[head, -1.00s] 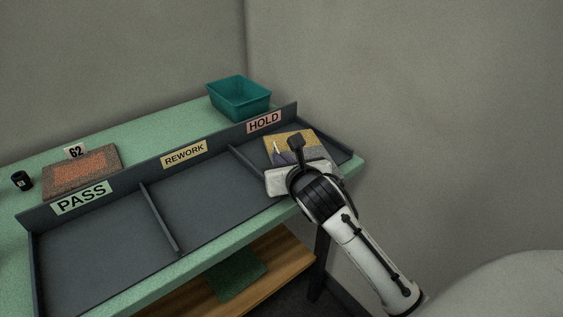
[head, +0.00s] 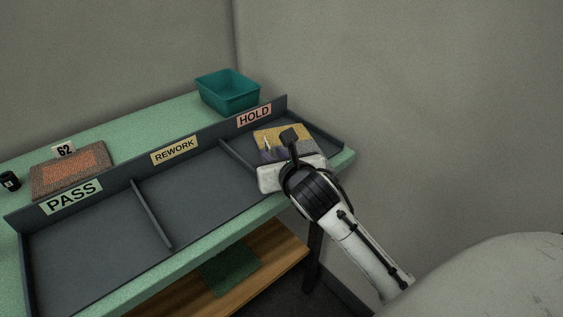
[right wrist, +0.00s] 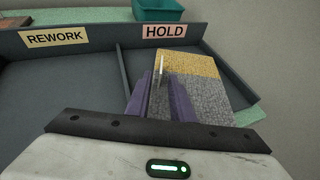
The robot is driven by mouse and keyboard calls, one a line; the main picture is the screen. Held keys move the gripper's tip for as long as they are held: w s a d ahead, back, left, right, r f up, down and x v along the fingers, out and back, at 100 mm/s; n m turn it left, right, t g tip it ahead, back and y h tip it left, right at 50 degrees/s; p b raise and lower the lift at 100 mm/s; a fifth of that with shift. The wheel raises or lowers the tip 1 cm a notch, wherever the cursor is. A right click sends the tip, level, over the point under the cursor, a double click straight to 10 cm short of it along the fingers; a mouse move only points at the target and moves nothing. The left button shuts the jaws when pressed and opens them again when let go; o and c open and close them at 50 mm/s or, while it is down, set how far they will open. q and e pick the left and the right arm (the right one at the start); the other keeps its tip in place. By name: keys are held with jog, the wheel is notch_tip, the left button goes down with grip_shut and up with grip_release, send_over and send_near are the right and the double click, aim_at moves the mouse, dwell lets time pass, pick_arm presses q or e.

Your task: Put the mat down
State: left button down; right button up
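The mat (head: 287,132), yellow at its far end and grey nearer me, is in the HOLD compartment and appears to lie flat. In the right wrist view the mat (right wrist: 200,97) runs under and to the right of my fingers. A thin pale upright piece (right wrist: 160,66) stands at it, between the finger ends. My right gripper (right wrist: 160,85) has two purple fingers spread apart, with mat surface visible between them. In the head view my right gripper (head: 272,155) is over the mat's near part and hides it. My left gripper is not in view.
The grey sorting tray (head: 205,200) has PASS, REWORK and HOLD compartments with low dividers; PASS and REWORK are empty. Behind its back wall are a teal bin (head: 228,95), an orange-centred mat (head: 72,168) with a 62 tag, and a small black object (head: 10,181).

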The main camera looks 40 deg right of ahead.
jog(key=v, duration=1)
jog(key=shift+s+r+p, duration=0.2)
jog(key=shift+s+p, duration=0.1)
jog(key=shift+p, duration=0.05)
jog(key=shift+f, duration=0.1)
